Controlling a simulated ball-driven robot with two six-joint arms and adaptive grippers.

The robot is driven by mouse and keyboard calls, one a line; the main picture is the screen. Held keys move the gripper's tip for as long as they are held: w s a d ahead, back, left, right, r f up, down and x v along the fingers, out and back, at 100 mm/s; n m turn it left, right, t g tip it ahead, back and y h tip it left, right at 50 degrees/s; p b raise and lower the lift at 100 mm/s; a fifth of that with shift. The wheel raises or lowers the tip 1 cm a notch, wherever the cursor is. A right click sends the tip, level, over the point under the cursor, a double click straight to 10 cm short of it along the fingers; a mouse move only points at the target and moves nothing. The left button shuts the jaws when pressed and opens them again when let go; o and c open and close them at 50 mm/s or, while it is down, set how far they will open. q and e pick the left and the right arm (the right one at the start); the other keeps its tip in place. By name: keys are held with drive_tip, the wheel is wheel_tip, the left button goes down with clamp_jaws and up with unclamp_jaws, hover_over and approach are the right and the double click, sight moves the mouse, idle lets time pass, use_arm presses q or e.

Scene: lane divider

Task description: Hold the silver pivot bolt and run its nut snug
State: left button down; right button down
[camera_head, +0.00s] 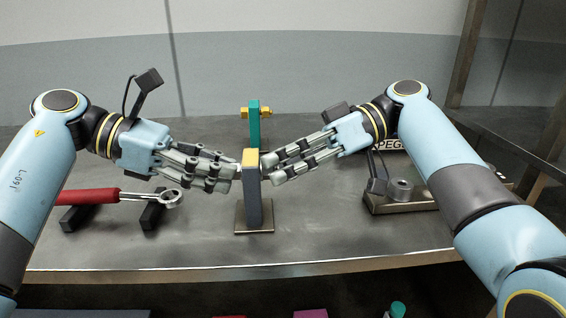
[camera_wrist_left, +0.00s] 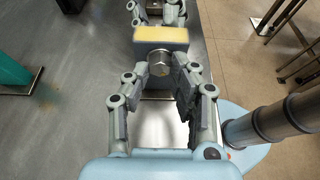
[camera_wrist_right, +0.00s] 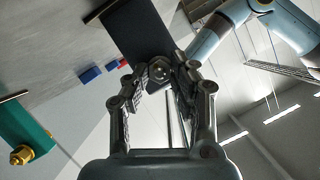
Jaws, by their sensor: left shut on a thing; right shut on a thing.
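A dark upright post (camera_head: 253,200) with a yellow top stands on a small metal base plate at the middle of the bench. The silver bolt's hex head (camera_wrist_left: 159,66) sticks out of the post's left side, between the fingertips of my left gripper (camera_head: 236,172), which is shut on it. On the right side, a hex nut (camera_wrist_right: 160,71) with a round centre sits close against the post. My right gripper (camera_head: 264,169) is shut on this nut. In the head view the fingers hide most of the bolt and nut.
A teal post (camera_head: 254,128) with a gold bolt stands behind. A red-handled ratchet wrench (camera_head: 92,196) lies on two black rests at the left. A metal tray (camera_head: 400,206) with a round metal piece is at the right. The bench front is clear.

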drive_tip(key=shift+m+g, duration=0.3)
drive_tip(key=c, duration=1.1)
unclamp_jaws()
drive_tip(key=v, duration=1.2)
